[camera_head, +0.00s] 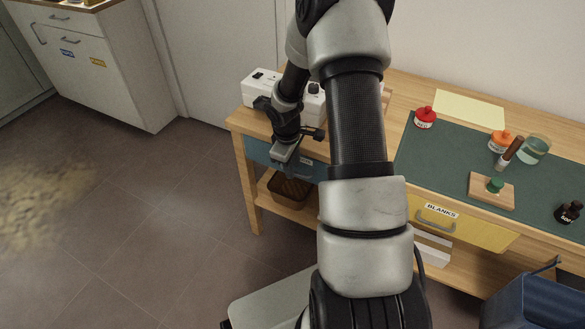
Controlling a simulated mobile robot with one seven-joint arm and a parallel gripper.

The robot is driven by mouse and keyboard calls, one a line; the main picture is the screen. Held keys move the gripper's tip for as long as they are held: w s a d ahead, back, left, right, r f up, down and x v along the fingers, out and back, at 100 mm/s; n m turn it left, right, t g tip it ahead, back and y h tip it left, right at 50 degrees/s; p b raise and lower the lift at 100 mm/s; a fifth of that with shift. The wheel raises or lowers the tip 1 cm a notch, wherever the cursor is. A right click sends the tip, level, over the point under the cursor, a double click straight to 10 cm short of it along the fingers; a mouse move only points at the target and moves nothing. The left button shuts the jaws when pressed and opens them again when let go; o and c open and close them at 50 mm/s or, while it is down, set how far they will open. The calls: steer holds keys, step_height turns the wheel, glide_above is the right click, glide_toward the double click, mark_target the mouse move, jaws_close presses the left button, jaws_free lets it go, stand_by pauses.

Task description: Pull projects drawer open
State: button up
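A blue drawer front (257,152) sits under the left end of the wooden desk. A small pale label (306,161) shows on it, too small and partly covered to read. The drawer looks closed. My gripper (283,154) is at the front of this blue drawer, pointing down at it. Its fingers and any handle there are hidden by the gripper body, so I cannot tell whether it touches or holds a handle. A yellow drawer (470,231) labelled "BLANKS" is farther right and is shut.
A white device (262,79) stands on the desk's left end, behind my gripper. A wicker basket (289,187) rests on the lower shelf. A green mat (440,160) holds several small items. A blue bin (530,302) stands at lower right.

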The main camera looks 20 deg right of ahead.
steer(key=shift+f, duration=0.15)
jaws_close()
stand_by(1.4)
